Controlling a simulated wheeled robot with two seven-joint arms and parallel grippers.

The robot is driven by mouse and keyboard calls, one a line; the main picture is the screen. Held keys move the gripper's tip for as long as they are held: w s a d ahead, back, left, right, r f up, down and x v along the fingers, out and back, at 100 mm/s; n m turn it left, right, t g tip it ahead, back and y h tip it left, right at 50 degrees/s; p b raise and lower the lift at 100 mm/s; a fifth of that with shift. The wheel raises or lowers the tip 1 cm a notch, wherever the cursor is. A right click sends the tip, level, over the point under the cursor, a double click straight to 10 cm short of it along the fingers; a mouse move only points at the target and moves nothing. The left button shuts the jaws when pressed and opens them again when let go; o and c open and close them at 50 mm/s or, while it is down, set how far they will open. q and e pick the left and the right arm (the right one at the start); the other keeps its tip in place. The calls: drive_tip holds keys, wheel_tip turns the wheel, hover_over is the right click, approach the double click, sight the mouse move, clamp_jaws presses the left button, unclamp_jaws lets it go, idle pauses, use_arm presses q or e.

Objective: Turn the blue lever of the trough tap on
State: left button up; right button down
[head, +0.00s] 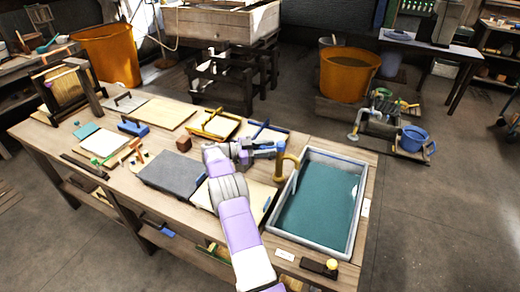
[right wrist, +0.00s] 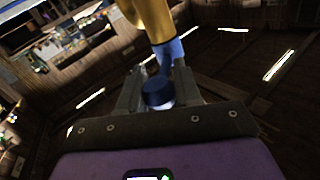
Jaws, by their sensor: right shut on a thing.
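The brass trough tap (head: 283,168) stands at the left rim of the grey trough (head: 308,251), its spout bent toward the basin. Its blue lever (head: 279,146) shows near the tap's top. My right gripper (head: 268,150) reaches it from the left and is shut on the lever. In the right wrist view the blue lever (right wrist: 158,92) sits between the fingers of the gripper (right wrist: 158,95), with the brass tap body (right wrist: 155,20) just beyond. The fingers hide part of the lever. My left gripper is not in view.
The wooden bench holds a grey slab (head: 172,172), yellow-framed mould (head: 215,122), small brown block (head: 183,144) and blue-handled tools left of my right arm. A black block with a yellow knob (head: 331,265) lies in front of the trough. Teal water (head: 318,205) fills the trough.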

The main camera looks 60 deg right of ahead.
drive_tip(key=shift+s, duration=0.1)
idle(0.3)
drive_tip(key=c, duration=0.8)
unclamp_jaws()
drive_tip(key=shift+d, duration=0.1)
drive_tip(key=shift+p+v, duration=0.3)
drive_tip(key=shift+v, duration=3.5)
